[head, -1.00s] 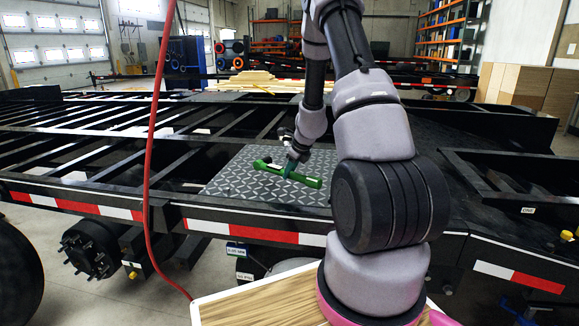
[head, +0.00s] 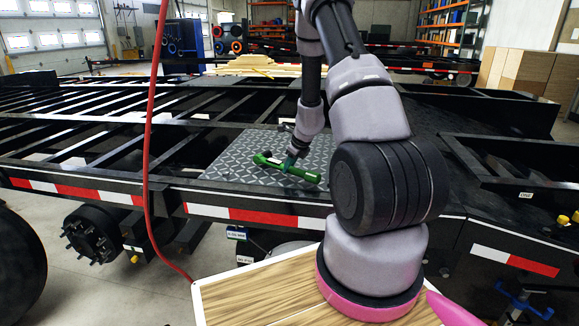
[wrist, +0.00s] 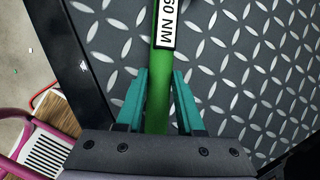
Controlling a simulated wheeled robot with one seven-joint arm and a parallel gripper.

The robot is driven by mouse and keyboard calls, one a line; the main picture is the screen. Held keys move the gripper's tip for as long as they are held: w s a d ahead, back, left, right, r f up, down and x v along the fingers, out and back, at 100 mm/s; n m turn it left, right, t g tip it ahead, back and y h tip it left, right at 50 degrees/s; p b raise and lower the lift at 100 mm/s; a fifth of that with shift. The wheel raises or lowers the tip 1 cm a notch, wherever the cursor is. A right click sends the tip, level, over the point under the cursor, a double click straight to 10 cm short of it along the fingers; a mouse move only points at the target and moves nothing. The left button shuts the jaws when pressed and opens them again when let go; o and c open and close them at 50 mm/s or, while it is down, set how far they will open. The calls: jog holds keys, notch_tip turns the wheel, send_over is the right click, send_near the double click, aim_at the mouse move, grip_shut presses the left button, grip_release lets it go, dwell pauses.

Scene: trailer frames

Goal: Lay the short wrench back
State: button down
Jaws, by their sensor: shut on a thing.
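The short wrench is a green bar tool (head: 301,172) in the head view, with a wider head at its left end. In the wrist view its green handle (wrist: 157,100) runs up between the teal fingers and bears a white label reading "60 NM", partly cut off. My gripper (head: 290,163) is shut on the handle, one finger on each side. The wrench is over the grey diamond-plate panel (head: 235,165) on the trailer frame. I cannot tell whether it touches the plate or hangs just above it.
A red hose (head: 149,150) hangs in front of the trailer at left. The black trailer frame (head: 80,150) has open gaps between its beams. A wooden-topped surface (head: 245,298) lies by my base. The plate around the wrench looks clear.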

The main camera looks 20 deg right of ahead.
jog(key=shift+f, duration=0.45)
jog(key=shift+c, duration=2.2)
grip_release()
jog(key=v, duration=1.1)
jog(key=s+a+r+n+y, duration=0.1)
jog(key=s+a+r+n, duration=0.25)
jog(key=r, duration=0.35)
jog(key=s+a+r+n+t+y, duration=0.1)
jog(key=s+a+r+n, duration=0.1)
jog(key=a+r+n, duration=0.45)
jog(key=s+a+r+n+y, duration=0.1)
jog(key=s+a+r+n, duration=0.15)
jog(key=r, duration=0.55)
jog(key=s+a+r+n, duration=0.1)
jog(key=s+r+n, duration=0.2)
jog(key=s, duration=0.3)
jog(key=s+r+n+h, duration=0.1)
jog(key=s+r+n, duration=0.2)
jog(key=s+n, duration=0.2)
jog(key=s+a+r+n+t+h, duration=0.1)
jog(key=s+r+n, duration=0.2)
jog(key=s+n, duration=0.2)
jog(key=s, duration=0.3)
jog(key=shift+a, duration=0.35)
